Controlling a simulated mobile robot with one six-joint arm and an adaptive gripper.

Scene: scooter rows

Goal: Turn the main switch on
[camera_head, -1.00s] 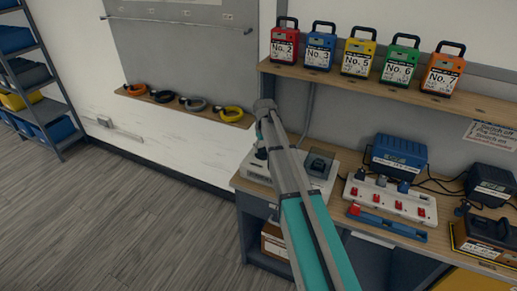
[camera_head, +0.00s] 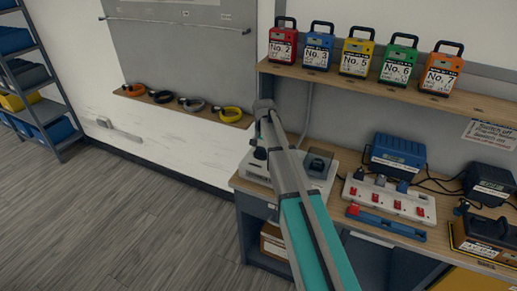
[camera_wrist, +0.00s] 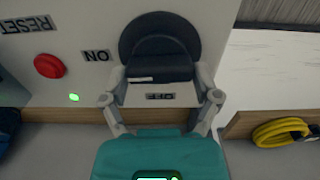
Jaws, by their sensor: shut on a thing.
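The main switch (camera_wrist: 160,35) is a round dark knob with a thick grip bar on a pale panel in the wrist view. My gripper (camera_wrist: 161,78) is shut on the bar, with one finger on each side. A short white mark shows on the bar's lower left edge, on the side toward the OFF label. The OFF label (camera_wrist: 160,96) lies below the bar, upside down; the ON label (camera_wrist: 96,56) is to its left. A small green light (camera_wrist: 74,97) glows. In the head view my gripper (camera_head: 260,152) is at the grey panel box (camera_head: 254,170), and my arm hides the switch.
A red button (camera_wrist: 48,66) sits beside the RESET label. On the bench (camera_head: 385,232), right of the box, stand a white power strip (camera_head: 390,200) with red switches and a blue charger (camera_head: 398,155). A shelf above holds coloured numbered packs (camera_head: 358,57). The floor at left is clear.

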